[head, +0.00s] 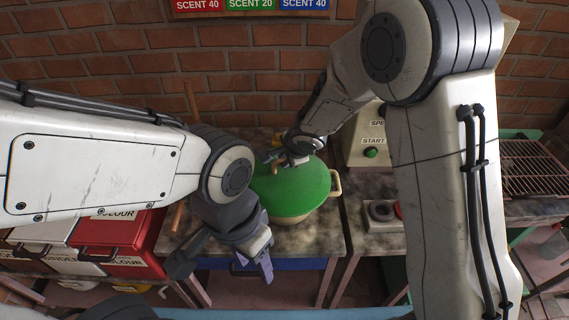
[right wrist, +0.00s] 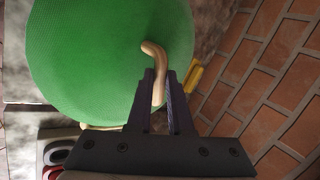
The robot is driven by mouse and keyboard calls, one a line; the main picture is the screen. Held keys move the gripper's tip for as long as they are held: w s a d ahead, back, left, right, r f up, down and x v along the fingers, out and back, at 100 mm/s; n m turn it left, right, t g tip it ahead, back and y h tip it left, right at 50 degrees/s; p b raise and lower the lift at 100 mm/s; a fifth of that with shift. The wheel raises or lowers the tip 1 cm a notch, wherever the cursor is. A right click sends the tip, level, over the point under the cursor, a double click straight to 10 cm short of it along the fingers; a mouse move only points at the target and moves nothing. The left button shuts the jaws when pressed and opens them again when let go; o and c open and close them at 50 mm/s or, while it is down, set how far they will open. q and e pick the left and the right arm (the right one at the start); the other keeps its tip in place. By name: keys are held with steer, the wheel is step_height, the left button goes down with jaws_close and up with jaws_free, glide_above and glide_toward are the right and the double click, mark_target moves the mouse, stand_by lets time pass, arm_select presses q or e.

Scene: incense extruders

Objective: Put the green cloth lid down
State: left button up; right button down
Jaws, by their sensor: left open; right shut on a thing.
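The green cloth lid (head: 305,188) covers the top of a cream pot (head: 336,184) on the stone-topped table; I cannot tell whether it rests fully on the rim. In the right wrist view the lid (right wrist: 95,60) is a large green disc with a curved tan handle (right wrist: 153,52). My right gripper (head: 283,160) is over the lid's far left part, shut on that handle; its fingers (right wrist: 160,82) stand on both sides of it. My left gripper (head: 265,265) is open and empty, below and left of the pot, by the table's front edge.
A box with a green START button (head: 371,153) stands right of the pot. A grey-and-red control (head: 382,211) sits in front of it. Red colour bins (head: 105,248) are at the left, a grill rack (head: 530,165) far right. A brick wall closes the back.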

steer(key=c, duration=1.2)
jaws_free()
steer(key=shift+f, duration=0.1)
steer(key=shift+c, duration=0.2)
steer(key=o, duration=0.4)
